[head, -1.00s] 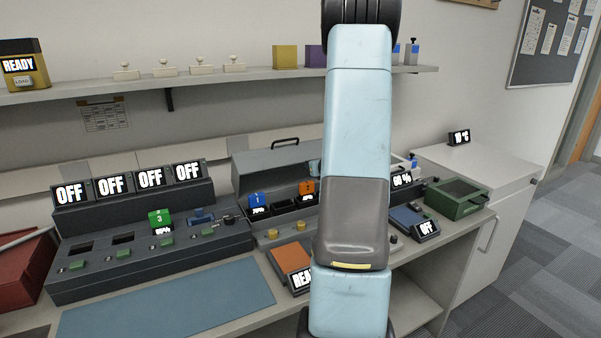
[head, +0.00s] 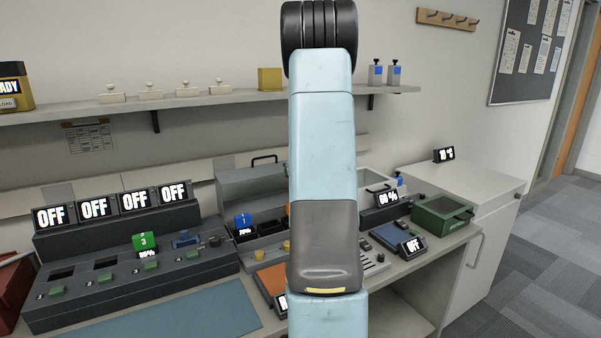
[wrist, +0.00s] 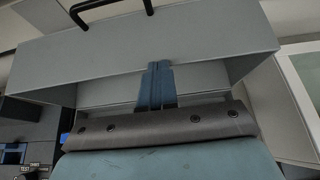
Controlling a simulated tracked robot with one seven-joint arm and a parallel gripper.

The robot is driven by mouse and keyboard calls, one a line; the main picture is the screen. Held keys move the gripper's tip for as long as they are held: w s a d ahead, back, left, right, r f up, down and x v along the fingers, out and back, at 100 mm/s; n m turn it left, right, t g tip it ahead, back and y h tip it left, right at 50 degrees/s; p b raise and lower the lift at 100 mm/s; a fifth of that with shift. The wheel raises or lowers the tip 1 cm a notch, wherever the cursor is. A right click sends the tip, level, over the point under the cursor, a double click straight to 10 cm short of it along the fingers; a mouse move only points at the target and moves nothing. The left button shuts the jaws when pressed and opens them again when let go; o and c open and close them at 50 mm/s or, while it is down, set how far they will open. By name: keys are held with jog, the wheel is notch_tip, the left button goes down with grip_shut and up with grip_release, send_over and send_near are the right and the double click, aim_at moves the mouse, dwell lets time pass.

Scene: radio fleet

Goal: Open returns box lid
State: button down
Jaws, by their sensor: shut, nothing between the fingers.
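The grey box (head: 228,187) with a black-handled lid stands at the back of the bench in the head view; I take it for the returns box. Its lid looks raised, and the interior shows with a blue block marked 1 (head: 243,220) inside.
A dark console (head: 130,270) with OFF displays and a green block (head: 145,242) stands left. A green box (head: 440,216) and a small OFF display (head: 411,247) are right. A shelf (head: 200,101) runs above. The blue mat (head: 170,322) in front is bare.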

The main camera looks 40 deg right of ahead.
dwell(0.4)
jog(key=v, duration=1.3)
